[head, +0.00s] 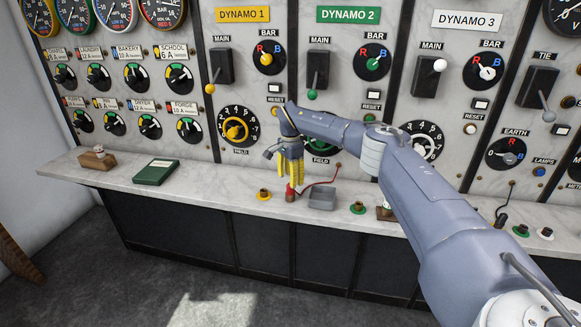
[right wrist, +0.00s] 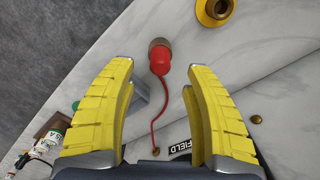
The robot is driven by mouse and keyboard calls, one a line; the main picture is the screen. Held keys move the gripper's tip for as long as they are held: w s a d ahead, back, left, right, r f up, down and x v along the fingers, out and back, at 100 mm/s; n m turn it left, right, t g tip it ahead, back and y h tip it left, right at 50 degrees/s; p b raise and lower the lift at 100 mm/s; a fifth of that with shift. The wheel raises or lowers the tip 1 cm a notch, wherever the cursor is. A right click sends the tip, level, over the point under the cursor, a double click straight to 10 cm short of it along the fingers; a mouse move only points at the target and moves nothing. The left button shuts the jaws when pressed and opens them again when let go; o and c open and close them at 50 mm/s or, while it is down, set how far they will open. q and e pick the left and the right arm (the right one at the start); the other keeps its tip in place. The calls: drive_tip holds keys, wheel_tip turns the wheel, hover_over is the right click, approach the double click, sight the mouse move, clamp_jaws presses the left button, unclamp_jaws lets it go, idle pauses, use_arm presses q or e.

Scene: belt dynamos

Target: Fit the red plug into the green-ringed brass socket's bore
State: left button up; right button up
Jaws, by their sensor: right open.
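The red plug (head: 290,188) stands on the marble ledge, red end up, with a brown lower part. In the right wrist view the plug (right wrist: 161,67) lies between and just beyond my fingertips, and a red cord runs from it to a small brass hole. My right gripper (head: 291,178) is open above the plug, yellow fingers pointing down; its fingers also show in the right wrist view (right wrist: 160,78). They do not visibly touch the plug. A green-ringed brass socket (head: 358,207) is on the ledge to the right, past a grey tray. My left gripper is out of view.
The grey tray (head: 322,197) is close right of the plug. A yellow-ringed socket (head: 264,194) is close left; it also shows in the right wrist view (right wrist: 215,9). A green box (head: 156,172) lies farther left. The switchboard panel rises behind the ledge.

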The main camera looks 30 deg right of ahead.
sight(290, 187)
drive_tip(key=shift+f, duration=2.2)
drive_tip(key=shift+c, duration=0.4)
clamp_jaws()
drive_tip(key=shift+r, duration=0.2)
drive_tip(key=shift+r, duration=2.05)
